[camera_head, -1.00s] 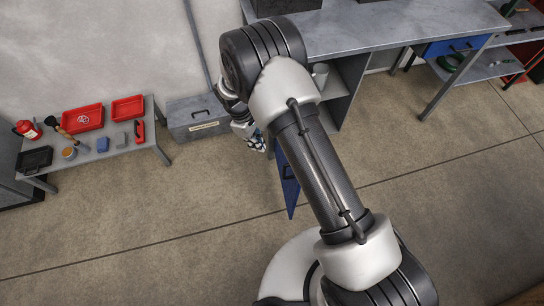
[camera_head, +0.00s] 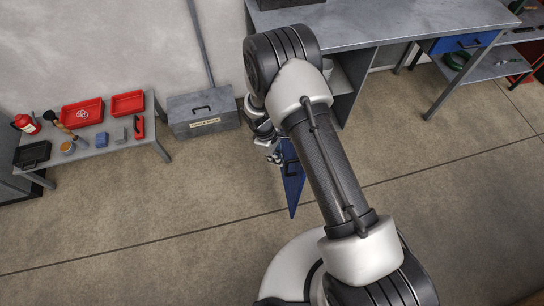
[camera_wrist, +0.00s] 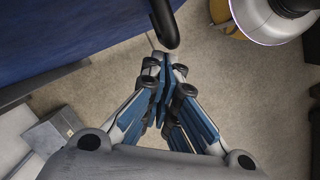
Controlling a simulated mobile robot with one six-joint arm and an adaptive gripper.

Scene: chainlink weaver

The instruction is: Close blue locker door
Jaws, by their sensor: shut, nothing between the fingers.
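The blue locker door (camera_head: 292,178) stands open in the head view, sticking out from the grey workbench cabinet towards me. My arm hides part of it and most of the cabinet opening. In the wrist view the blue door face (camera_wrist: 70,35) fills the upper left, and its dark handle (camera_wrist: 165,22) reaches down near my fingertips. My gripper (camera_head: 274,155) is beside the door's left face in the head view. In the wrist view my gripper (camera_wrist: 165,68) is shut with nothing between the fingers. I cannot tell whether it touches the door.
A grey toolbox (camera_head: 203,114) sits on the floor left of the door. A low table (camera_head: 115,148) with red trays and tools stands further left. The grey workbench (camera_head: 385,22) is above the cabinet, with a blue drawer (camera_head: 463,43) at right. Front floor is clear.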

